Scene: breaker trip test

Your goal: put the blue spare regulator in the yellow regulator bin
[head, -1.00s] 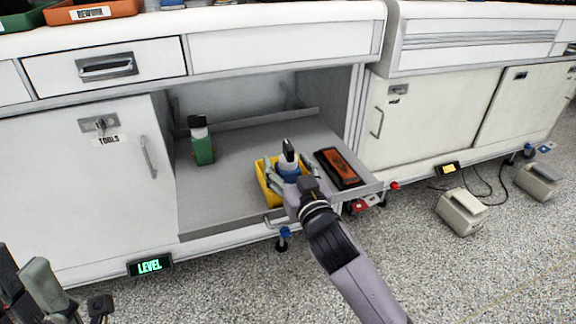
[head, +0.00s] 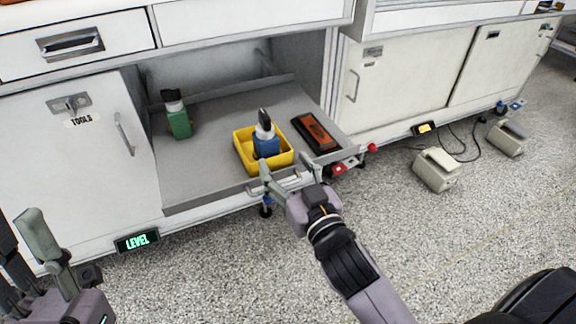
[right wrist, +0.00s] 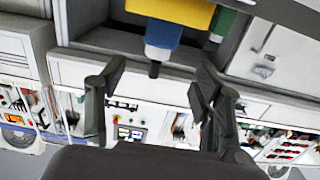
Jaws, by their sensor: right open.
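The blue regulator (head: 265,145), with a dark top, stands roughly upright inside the yellow bin (head: 242,160) on the pulled-out grey shelf of the open cabinet. My right gripper (head: 287,172) is open and empty, just in front of the bin and apart from the regulator. In the right wrist view the open fingers (right wrist: 160,85) have a clear gap between them. The blue regulator (right wrist: 163,35) and the yellow bin (right wrist: 178,10) show beyond them at the top. My left gripper (head: 35,245) is at the lower left, partly cut off, away from the shelf.
A green regulator-like item (head: 179,124) stands at the shelf's back left. A black and orange case (head: 314,132) lies right of the bin. A TOOLS door (head: 75,165) is at left. Grey boxes (head: 437,170) and cables lie on the floor at right.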

